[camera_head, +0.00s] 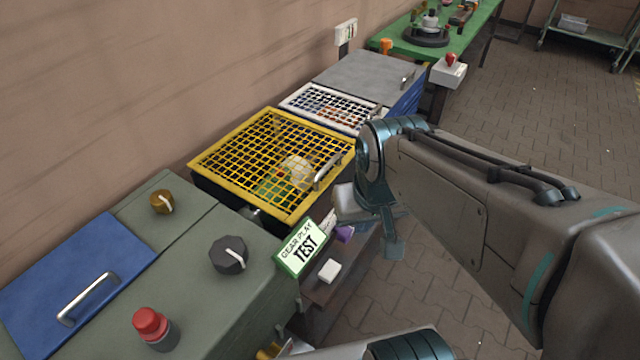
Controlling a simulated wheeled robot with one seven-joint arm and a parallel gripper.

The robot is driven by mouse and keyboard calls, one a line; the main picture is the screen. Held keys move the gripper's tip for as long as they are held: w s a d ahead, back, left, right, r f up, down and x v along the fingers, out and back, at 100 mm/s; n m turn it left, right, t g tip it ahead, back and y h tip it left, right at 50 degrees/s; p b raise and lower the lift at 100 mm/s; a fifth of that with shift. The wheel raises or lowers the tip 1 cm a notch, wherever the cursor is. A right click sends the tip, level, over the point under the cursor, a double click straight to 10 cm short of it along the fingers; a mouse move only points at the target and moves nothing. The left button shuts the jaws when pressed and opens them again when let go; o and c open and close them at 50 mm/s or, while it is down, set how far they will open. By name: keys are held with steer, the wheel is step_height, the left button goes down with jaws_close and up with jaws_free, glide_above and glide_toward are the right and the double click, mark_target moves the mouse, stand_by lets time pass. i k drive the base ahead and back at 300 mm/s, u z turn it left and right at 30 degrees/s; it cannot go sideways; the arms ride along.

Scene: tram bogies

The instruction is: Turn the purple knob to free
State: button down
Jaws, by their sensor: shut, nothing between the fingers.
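The purple knob (345,233) shows as a small purple patch on the front side of the bench, just right of the green-edged "GEAR PLAY TEST" sign (303,248). The sign and my wrist hide much around it, and its pointer and any markings cannot be read. My gripper (393,246) hangs at the end of the arm, a little right of the knob in the picture. It is shut and holds nothing. A gap shows between it and the knob in this view, but the depth is hard to judge.
A yellow mesh guard (225,150) with a handle lies behind the sign. A white block (329,271) sits below the knob. Paved floor is free at right.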

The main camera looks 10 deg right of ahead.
mark_target(345, 234)
steer(key=z, duration=0.6)
steer(key=k, duration=0.85)
steer(key=u, duration=0.3)
steer(key=i, duration=0.5)
